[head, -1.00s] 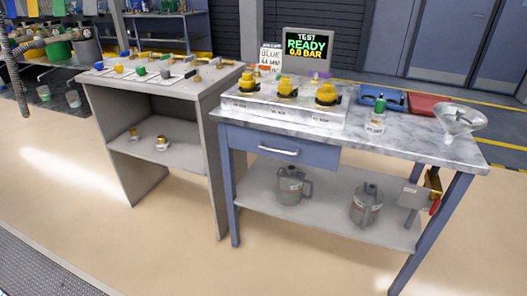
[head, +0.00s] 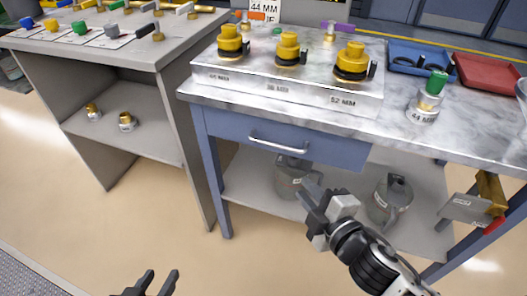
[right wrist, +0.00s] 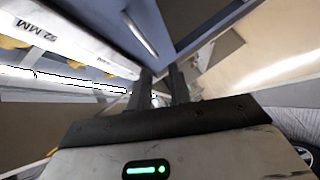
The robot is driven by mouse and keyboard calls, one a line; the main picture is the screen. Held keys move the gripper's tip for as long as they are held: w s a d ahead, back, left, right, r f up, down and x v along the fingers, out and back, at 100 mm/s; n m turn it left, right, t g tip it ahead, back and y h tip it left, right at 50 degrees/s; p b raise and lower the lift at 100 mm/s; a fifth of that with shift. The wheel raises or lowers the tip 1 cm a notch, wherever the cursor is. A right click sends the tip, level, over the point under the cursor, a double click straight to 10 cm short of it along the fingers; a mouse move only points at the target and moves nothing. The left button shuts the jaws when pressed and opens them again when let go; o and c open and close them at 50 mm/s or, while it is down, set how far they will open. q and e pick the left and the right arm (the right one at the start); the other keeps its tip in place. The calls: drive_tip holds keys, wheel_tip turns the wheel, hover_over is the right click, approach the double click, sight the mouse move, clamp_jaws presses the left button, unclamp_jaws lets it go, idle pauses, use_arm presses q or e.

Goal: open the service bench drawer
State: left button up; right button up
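The service bench drawer (head: 340,153) is a blue front under the marble top. It sits flush in the bench and looks closed. Its silver bar handle (head: 278,145) runs across the front; it also shows in the right wrist view (right wrist: 139,34). My right gripper (head: 308,191) is below and slightly right of the handle, in front of the bench, not touching it. In the right wrist view its two dark fingers (right wrist: 160,78) stand apart with nothing held between them. My left gripper (head: 152,281) is low at the bottom edge, fingers apart and empty, well away from the bench.
Grey jugs (head: 391,199) stand on the lower shelf behind my right arm. A grey side table (head: 90,50) stands left. The floor in front is clear.

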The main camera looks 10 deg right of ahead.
sight(272, 145)
drive_tip(key=w+a+n, duration=0.1)
drive_tip(key=w, duration=0.4)
drive_tip(key=w+a+n, duration=0.1)
drive_tip(key=w, duration=0.5)
drive_tip(key=w+a+f+n, duration=0.1)
drive_tip(key=w, duration=0.4)
drive_tip(key=shift+w+t+y, duration=0.4)
clamp_jaws()
